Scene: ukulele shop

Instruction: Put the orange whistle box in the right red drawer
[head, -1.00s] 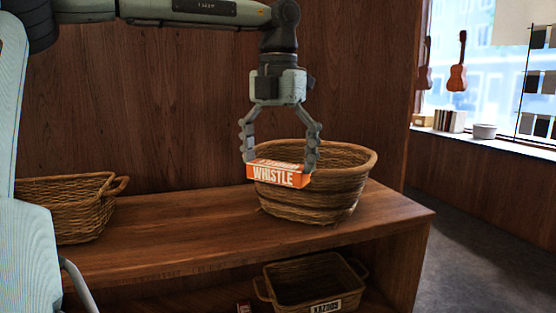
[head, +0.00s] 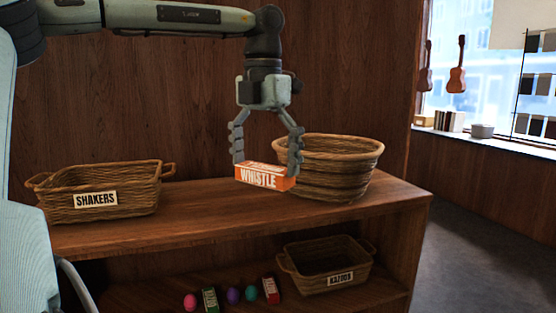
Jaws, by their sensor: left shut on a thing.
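The orange whistle box (head: 264,178), with white "WHISTLE" lettering, is between the fingers of my left gripper (head: 266,165) in the head view. The gripper points down and is shut on the box's two ends. The box is in front of the round wicker basket's left side, over the wooden shelf top; whether it touches the top is hard to tell, but it appears held above it. No red drawer shows in this view. My right gripper is not in view.
A round wicker basket (head: 345,165) and a "SHAKERS" basket (head: 110,205) stand on the wooden shelf top (head: 215,212). A "KAZOOS" basket (head: 325,265), small boxes and colored eggs (head: 233,295) sit on the lower shelf. Ukuleles (head: 457,75) hang by the window. Open floor lies at right.

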